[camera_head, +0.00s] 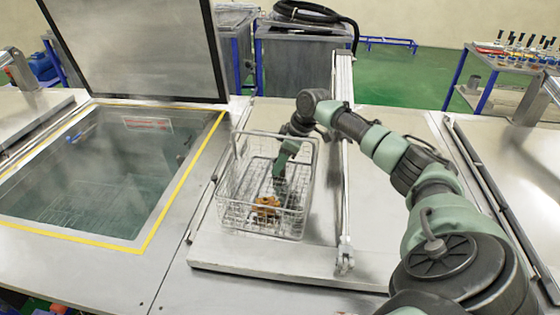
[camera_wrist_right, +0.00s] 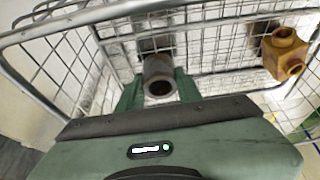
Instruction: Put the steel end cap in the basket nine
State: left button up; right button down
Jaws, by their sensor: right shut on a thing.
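The wire basket (camera_head: 300,215) stands on the steel bench, its handle raised; its wires also fill the wrist view (camera_wrist_right: 75,60). My right gripper (camera_head: 280,186) reaches down inside the basket from above. In the wrist view my right gripper (camera_wrist_right: 158,88) is shut on a grey hollow cylindrical part, the steel end cap (camera_wrist_right: 158,76), with its round opening towards the camera. In the head view I cannot make out the cap clearly. A brass-coloured fitting (camera_head: 265,207) lies in the basket beside the gripper; it also shows in the wrist view (camera_wrist_right: 285,52). My left gripper is not in view.
A yellow-edged tank (camera_head: 100,185) with liquid is open to the left, its lid (camera_head: 140,50) raised behind. A metal upright frame (camera_head: 343,150) stands just right of the basket. The basket's handle and rim surround my right gripper. Bench space in front is clear.

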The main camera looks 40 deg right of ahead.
jog(key=c, duration=0.9)
grip_release()
jog(key=shift+f, duration=0.1)
jog(key=b+v, duration=0.2)
jog(key=v, duration=1)
jog(key=shift+b, duration=0.35)
